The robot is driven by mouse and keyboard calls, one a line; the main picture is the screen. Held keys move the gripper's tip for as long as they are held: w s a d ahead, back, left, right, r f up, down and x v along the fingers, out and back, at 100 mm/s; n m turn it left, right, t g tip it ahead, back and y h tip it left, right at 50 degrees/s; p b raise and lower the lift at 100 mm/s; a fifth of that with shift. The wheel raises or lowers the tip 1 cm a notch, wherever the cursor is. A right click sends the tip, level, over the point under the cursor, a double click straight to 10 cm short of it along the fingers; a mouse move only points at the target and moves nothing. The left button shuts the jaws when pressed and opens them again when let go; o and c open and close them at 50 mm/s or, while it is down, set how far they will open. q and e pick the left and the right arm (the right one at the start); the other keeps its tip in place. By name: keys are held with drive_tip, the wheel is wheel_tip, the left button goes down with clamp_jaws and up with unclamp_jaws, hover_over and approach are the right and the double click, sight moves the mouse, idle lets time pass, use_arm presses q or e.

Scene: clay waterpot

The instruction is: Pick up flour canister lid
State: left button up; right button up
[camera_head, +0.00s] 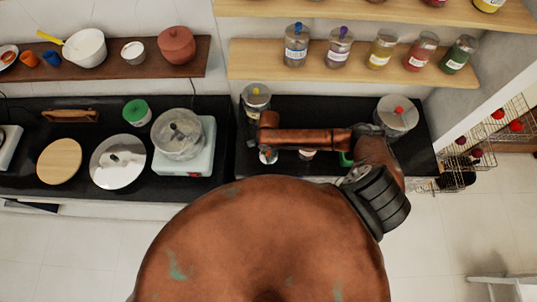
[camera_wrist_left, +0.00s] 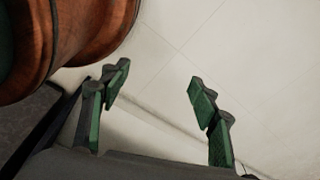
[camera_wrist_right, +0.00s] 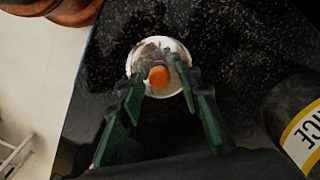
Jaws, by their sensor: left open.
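In the right wrist view, a small round lid or jar top with a pale rim (camera_wrist_right: 178,51) and an orange knob (camera_wrist_right: 159,76) sits over the black counter. My right gripper (camera_wrist_right: 163,88) is open, with its green fingers on either side of the knob and nothing gripped. No label reading flour is legible, so I cannot tell whether this is the flour lid. My left gripper (camera_wrist_left: 160,85) is open and empty over the pale floor.
A canister labelled "ICE", partly cut off (camera_wrist_right: 296,125), stands close to my right gripper. A canister with a red knob (camera_head: 397,120) stands at the counter's right. A scale (camera_head: 185,165) carries a glass-lidded pot. Shelves of jars (camera_head: 340,62) hang above.

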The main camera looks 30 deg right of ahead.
drive_tip(key=c, duration=0.5)
drive_tip(key=shift+c, duration=1.4)
use_arm(q)
drive_tip(key=shift+s+a, duration=0.15)
drive_tip(key=shift+s, duration=0.6)
use_arm(e)
clamp_jaws()
